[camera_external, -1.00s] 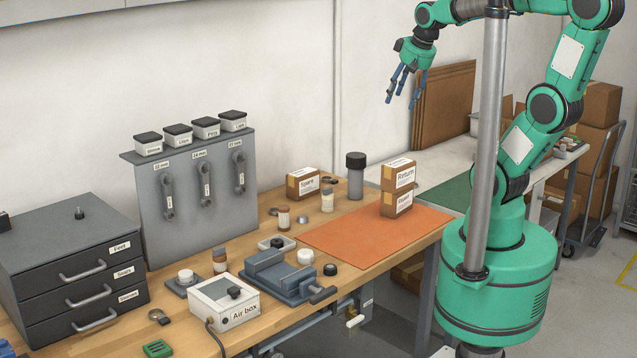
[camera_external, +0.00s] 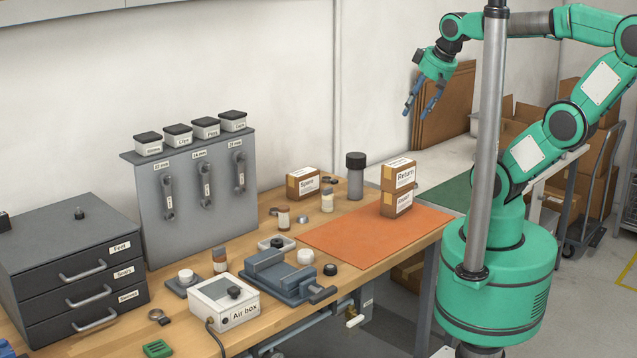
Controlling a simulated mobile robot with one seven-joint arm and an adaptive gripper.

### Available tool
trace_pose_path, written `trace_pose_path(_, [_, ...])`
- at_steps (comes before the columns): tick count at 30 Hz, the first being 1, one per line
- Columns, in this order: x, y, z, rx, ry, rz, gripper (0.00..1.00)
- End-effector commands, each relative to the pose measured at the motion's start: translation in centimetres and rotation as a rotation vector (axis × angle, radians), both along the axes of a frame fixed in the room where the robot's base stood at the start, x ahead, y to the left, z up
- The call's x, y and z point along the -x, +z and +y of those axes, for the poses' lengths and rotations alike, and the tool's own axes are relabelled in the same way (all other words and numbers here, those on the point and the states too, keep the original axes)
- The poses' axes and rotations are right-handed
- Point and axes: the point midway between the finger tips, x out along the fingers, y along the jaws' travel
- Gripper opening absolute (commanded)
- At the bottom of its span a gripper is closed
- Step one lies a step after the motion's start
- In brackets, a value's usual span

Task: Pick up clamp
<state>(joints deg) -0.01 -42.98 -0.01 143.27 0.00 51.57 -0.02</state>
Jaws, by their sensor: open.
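A small round metal piece with a dark tab (camera_external: 158,316), which looks like a clamp, lies flat on the wooden bench in front of the drawer unit. It is too small to be sure what it is. A blue-grey vise (camera_external: 285,278) with a dark handle also stands on the bench, behind the air box. My gripper (camera_external: 417,113) is open and empty, its blue fingers pointing down. It is high in the air at the upper right, far from both and apart from everything on the bench.
An air box (camera_external: 222,303), a drawer unit (camera_external: 85,280) and a wrench rack (camera_external: 200,215) crowd the left of the bench. A metal pole (camera_external: 490,140) stands before my arm.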

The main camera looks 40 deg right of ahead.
Motion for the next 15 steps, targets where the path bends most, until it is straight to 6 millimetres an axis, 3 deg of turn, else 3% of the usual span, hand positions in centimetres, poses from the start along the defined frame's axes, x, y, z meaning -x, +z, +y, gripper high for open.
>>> trace_pose_path(15, [-0.74, 0.26, 0.1, -0.002, 0.0, 0.007, 0.28])
